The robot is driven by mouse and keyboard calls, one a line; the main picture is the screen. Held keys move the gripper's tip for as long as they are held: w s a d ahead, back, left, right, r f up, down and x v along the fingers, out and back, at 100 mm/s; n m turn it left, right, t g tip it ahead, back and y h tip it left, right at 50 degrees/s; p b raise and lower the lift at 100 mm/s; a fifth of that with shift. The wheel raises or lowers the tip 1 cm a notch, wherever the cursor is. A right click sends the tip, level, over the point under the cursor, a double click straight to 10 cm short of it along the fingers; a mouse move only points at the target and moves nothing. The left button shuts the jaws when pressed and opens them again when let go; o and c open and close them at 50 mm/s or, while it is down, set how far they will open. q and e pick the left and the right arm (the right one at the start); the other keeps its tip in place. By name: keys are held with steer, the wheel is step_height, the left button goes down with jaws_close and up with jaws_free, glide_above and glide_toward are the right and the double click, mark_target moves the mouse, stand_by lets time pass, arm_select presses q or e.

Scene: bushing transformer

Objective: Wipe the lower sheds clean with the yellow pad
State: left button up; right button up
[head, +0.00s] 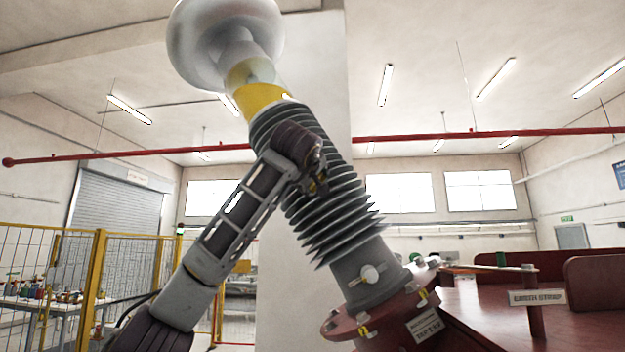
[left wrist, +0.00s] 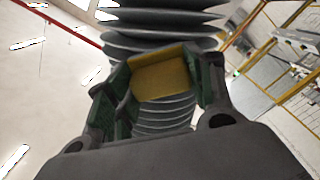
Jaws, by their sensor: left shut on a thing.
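The grey bushing with its stacked sheds (head: 318,190) rises tilted from a red flange in the head view. The lower sheds (head: 340,232) are above the grey base. My left gripper (head: 318,182) is in front of the sheds around mid-height in the head view, partly hidden by its own wrist. In the left wrist view my left gripper (left wrist: 163,85) is shut on the yellow pad (left wrist: 160,76), which lies between the fingers and in front of the sheds (left wrist: 165,115). Whether the pad touches the sheds I cannot tell. My right gripper is not in view.
A red tank (head: 480,315) with an earth strap sign (head: 537,297) stands at the lower right. A yellow-framed fence (head: 97,285) and a table with small items (head: 45,303) are at left. A round metal top (head: 225,40) caps the bushing.

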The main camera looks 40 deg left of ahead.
arm_select(q)
steer(key=shift+v, duration=1.55)
